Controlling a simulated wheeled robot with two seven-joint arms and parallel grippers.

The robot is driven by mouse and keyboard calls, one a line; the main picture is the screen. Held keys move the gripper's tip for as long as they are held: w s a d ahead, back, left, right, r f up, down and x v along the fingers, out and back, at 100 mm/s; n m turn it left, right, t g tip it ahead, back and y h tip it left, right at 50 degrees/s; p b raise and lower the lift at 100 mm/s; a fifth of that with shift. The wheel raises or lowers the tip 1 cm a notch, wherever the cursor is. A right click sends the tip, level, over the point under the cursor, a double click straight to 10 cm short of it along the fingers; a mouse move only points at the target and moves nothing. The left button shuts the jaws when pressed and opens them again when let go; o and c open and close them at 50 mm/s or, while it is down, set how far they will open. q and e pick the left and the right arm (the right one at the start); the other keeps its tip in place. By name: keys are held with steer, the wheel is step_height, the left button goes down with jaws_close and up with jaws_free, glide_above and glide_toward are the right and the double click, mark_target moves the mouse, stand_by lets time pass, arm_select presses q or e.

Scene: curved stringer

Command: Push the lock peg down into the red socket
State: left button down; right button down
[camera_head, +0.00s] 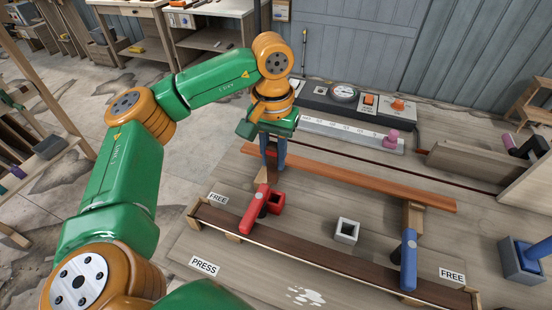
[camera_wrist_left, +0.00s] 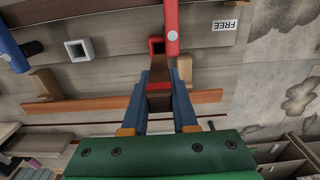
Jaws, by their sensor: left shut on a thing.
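My left gripper (camera_head: 270,162) points down over the wooden bench and is shut on a dark red and brown piece that seems to be the lock peg (camera_wrist_left: 158,88). The blue fingers clasp it from both sides in the left wrist view (camera_wrist_left: 159,92). The red socket (camera_head: 277,202) is a square open block beside the red lever (camera_head: 254,209), nearer the head camera than the gripper. In the left wrist view the socket (camera_wrist_left: 156,46) lies just beyond the fingertips. I cannot tell whether the peg's lower end touches it. My right gripper is out of view.
A long orange-brown strip (camera_head: 350,178) runs behind the socket. A dark board (camera_head: 330,256) runs in front, with a blue lever (camera_head: 408,262) at its right. A pale square socket (camera_head: 346,230) stands on bare bench. A ruler with a pink knob (camera_head: 392,137) lies behind.

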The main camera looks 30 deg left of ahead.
mark_target(274, 178)
arm_select(q)
step_height(274, 178, down, 5)
steer(key=b, duration=0.4)
steer(key=shift+f, duration=0.15)
steer(key=shift+w+f+b, duration=0.1)
steer(key=shift+f+b, duration=0.25)
steer(key=shift+b, duration=0.05)
steer(key=shift+r, duration=0.1)
stand_by(0.8)
steer(key=shift+f+b, duration=0.8)
steer(key=shift+f, duration=0.35)
steer(key=shift+r+p, duration=0.85)
steer(key=shift+r, duration=0.05)
steer(key=shift+f, duration=0.2)
stand_by(0.8)
